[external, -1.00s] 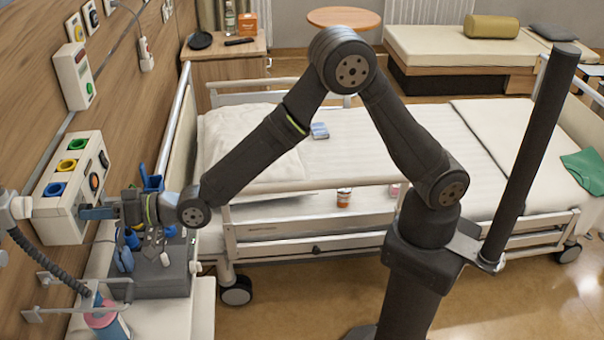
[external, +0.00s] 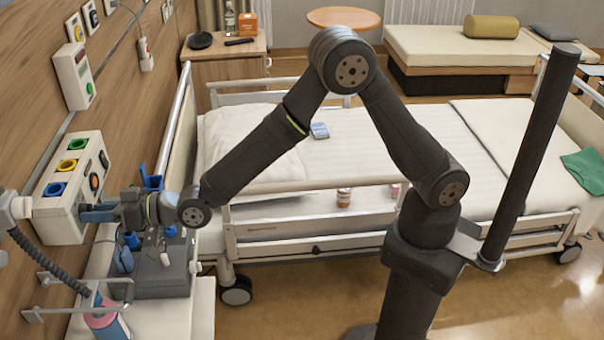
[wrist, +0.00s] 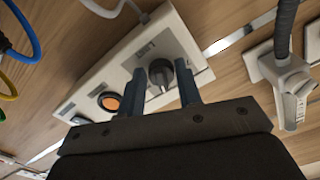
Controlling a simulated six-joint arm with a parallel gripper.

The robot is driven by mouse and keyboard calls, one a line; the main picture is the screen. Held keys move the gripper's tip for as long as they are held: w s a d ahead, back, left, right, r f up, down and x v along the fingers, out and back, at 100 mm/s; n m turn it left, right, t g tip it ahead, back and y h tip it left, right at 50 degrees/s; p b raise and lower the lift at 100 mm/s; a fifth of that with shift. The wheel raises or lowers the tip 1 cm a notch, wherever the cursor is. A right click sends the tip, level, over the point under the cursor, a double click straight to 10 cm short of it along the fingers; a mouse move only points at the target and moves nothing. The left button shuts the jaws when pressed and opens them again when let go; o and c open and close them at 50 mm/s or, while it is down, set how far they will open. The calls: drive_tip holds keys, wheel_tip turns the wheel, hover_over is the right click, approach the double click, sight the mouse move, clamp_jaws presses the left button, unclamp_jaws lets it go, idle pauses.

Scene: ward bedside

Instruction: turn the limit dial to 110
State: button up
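The limit dial (wrist: 160,74) is a dark round knob on the front of the pale wall panel (wrist: 108,83). It shows in the wrist view between my two fingers. In the external view my gripper (external: 82,213) is at the panel's lower right, and the dial is hidden behind the fingers. The scale marks and the dial's pointer cannot be read.
An orange-centred round control (wrist: 109,101) sits beside the dial. The panel also has blue, yellow and green sockets (external: 67,165). A grey device (external: 165,265) stands on a cabinet below my wrist. A hose and bottle (external: 105,318) are near the front. The bed (external: 350,150) lies to the right.

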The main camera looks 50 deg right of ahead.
drive_tip(key=shift+o, duration=1.4)
drive_tip(key=shift+s+d, duration=0.1)
drive_tip(key=v, duration=1.7)
drive_tip(key=shift+r, duration=0.15)
drive_tip(key=x, duration=1.7)
